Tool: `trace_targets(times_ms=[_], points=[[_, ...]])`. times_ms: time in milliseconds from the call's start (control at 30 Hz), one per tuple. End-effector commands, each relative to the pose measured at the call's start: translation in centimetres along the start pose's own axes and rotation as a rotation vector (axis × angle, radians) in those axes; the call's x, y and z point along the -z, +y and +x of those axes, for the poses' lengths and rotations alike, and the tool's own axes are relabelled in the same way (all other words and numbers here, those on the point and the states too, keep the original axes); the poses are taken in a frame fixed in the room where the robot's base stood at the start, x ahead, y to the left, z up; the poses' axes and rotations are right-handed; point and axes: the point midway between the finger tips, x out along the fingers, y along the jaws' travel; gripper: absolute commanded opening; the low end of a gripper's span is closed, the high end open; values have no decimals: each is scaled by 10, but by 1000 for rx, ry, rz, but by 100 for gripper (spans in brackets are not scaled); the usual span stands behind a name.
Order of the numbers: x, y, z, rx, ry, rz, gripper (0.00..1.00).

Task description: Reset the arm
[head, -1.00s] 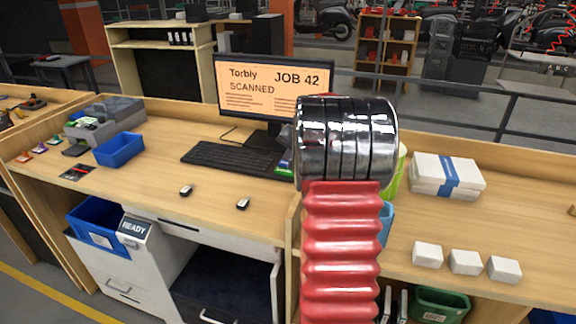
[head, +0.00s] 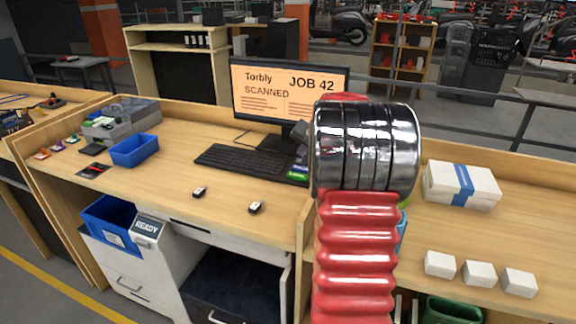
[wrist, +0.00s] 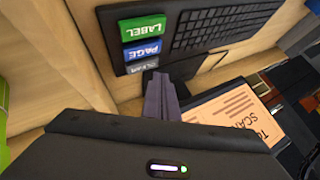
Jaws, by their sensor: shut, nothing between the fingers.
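My gripper (wrist: 162,97) shows in the wrist view as two narrow dark purple fingers pressed together, with nothing between them. It hangs near the edge of a black keyboard (wrist: 210,30), beside its green LABEL, blue PAGE and grey CLEAR keys. I cannot tell whether the fingers touch anything. The same keyboard (head: 240,163) lies left of my arm, in front of a monitor (head: 289,92) reading "JOB 42" and "SCANNED".
A drawer below the desk stands open. The desk's front left is mostly clear.

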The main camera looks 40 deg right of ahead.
Motion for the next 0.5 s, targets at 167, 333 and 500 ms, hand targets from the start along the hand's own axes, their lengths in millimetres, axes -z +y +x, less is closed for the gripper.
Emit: trace_targets(times_ms=[167,333,500], points=[[0,0,0,0,0,0,0],[-3,-4,-3,3,-3,-8,0],[-25,-28,-20,19,-31,-61,0]])
